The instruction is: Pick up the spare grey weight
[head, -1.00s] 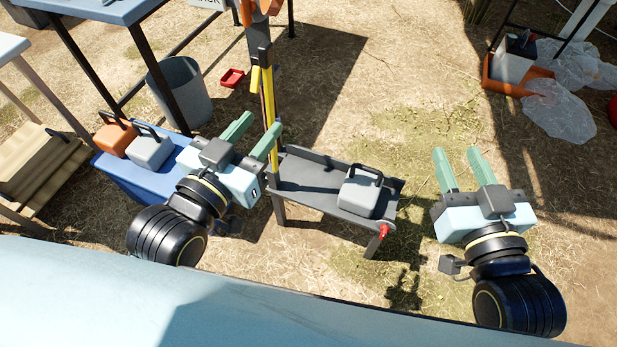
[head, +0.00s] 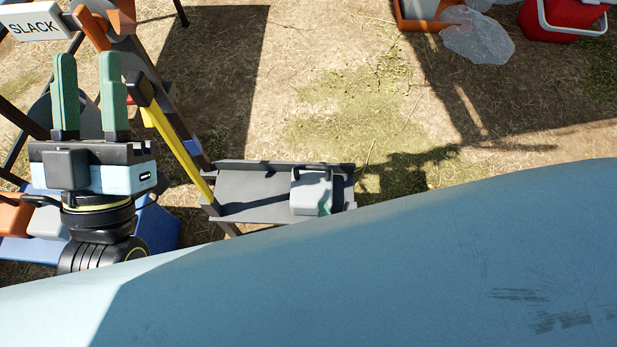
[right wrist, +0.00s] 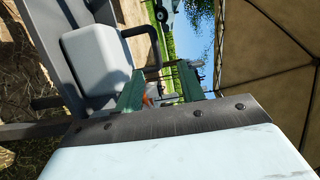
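A grey weight (head: 311,188) with a dark handle stands upright at the right end of the dark tray stand (head: 250,205). It also shows at upper left in the right wrist view (right wrist: 98,58). A second grey weight (head: 46,224) sits next to an orange one (head: 12,217) at the left, partly hidden by my left arm. My left gripper (head: 88,60) is open and empty, fingers pointing up the picture. My right gripper (right wrist: 160,75) has its green fingers apart, close beside the tray's weight; I cannot tell whether they touch. In the head view my body hides nearly all of it.
The weights at the left rest on a blue surface (head: 155,228). A clear plastic bag (head: 477,36) and a red cooler (head: 560,28) lie farther back right. The grass between is clear.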

